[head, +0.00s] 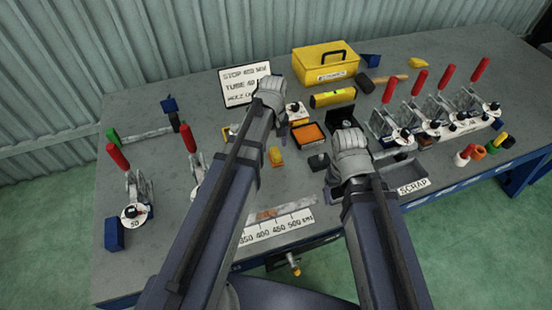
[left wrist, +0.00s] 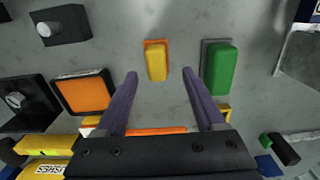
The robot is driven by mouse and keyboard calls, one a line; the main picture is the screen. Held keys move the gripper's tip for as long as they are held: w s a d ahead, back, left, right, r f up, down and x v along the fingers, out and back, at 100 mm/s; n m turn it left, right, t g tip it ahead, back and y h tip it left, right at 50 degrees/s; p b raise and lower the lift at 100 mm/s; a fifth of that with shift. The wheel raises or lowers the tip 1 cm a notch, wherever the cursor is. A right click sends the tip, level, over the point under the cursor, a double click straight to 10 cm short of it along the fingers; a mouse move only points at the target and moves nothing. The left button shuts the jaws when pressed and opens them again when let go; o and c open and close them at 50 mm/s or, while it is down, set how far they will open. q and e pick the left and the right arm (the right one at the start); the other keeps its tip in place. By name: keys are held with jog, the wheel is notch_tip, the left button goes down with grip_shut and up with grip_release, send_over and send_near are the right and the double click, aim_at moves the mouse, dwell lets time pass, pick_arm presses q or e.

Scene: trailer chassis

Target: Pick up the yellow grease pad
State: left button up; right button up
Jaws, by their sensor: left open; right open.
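The yellow grease pad (left wrist: 156,62) lies on the grey table with an orange edge showing around it. In the head view a small yellow piece (head: 276,157), apparently the same pad, lies just right of my left forearm. My left gripper (left wrist: 160,73) is open and empty above the table, its two fingertips framing the near end of the pad without visible contact.
A green pad (left wrist: 219,68) lies right of the yellow one. An orange-filled tray (head: 307,133) and a black box (head: 341,118) stand close by. A dark block (head: 318,161) is near my right gripper. Red-handled clamps (head: 430,105) and a yellow toolbox (head: 325,64) stand beyond.

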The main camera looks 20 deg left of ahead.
aim_at(276, 152)
pick_arm(q)
jog(key=shift+w+d+f+b, duration=0.1)
jog(key=shift+d+f+b, duration=0.05)
jog(key=shift+f+b, duration=1.2)
jog(key=shift+d+f+b, duration=0.1)
jog(key=shift+f+b, duration=1.15)
jog(key=shift+b, duration=0.05)
pick_arm(e)
jog(key=shift+f, duration=2.65)
pick_arm(q)
jog(key=shift+r, duration=0.1)
pick_arm(e)
jog(key=shift+r, duration=0.1)
pick_arm(q)
grip_shut()
